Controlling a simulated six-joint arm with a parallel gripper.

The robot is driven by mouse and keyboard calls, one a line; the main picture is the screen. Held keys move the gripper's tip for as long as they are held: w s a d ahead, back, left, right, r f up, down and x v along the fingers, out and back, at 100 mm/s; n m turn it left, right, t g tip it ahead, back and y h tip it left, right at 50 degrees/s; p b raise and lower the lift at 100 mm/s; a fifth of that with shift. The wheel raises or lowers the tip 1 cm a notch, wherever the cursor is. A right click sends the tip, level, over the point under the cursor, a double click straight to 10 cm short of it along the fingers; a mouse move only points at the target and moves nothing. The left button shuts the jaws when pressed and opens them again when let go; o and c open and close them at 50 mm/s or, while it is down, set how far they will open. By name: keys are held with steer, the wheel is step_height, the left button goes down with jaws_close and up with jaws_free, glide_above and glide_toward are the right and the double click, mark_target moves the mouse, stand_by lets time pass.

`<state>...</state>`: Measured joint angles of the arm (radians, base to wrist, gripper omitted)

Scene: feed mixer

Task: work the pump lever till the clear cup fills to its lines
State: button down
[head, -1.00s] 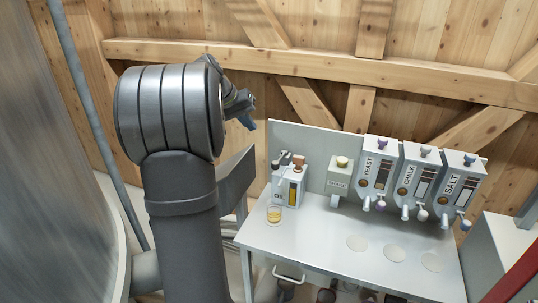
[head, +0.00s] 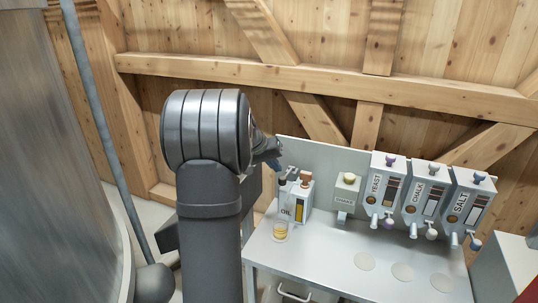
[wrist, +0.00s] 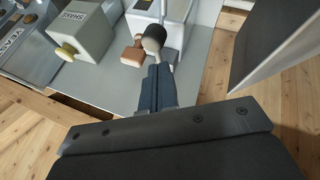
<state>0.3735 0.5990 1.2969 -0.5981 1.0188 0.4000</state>
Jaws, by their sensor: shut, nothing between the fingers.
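The oil pump (head: 299,203) is a white box marked OIL with an amber window, at the left end of the bench. Its lever ends in a dark knob (head: 292,172), which is large in the wrist view (wrist: 153,38). The clear cup (head: 281,231) stands below the front of the pump with yellow oil in it. Its lines are too small to read.
A brown cap (head: 306,176) stands beside the lever. A shake dispenser (head: 346,192) and yeast (head: 385,185), chalk (head: 424,193) and salt (head: 468,200) dispensers stand to the right. The bench (head: 325,262) is clear in front, apart from pale discs.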

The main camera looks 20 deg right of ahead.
steer(key=shift+s+d+f, duration=0.1)
steer(key=shift+s+f, duration=0.3)
steer(key=shift+f, duration=0.25)
step_height(320, 180, down, 6)
steer(key=a+t+h, duration=0.1)
steer(key=h, duration=0.1)
steer(key=shift+s+f+m+t, duration=0.25)
steer(key=shift+s+m+t, duration=0.05)
steer(key=shift+s, duration=0.15)
stand_by(0.3)
stand_by(0.4)
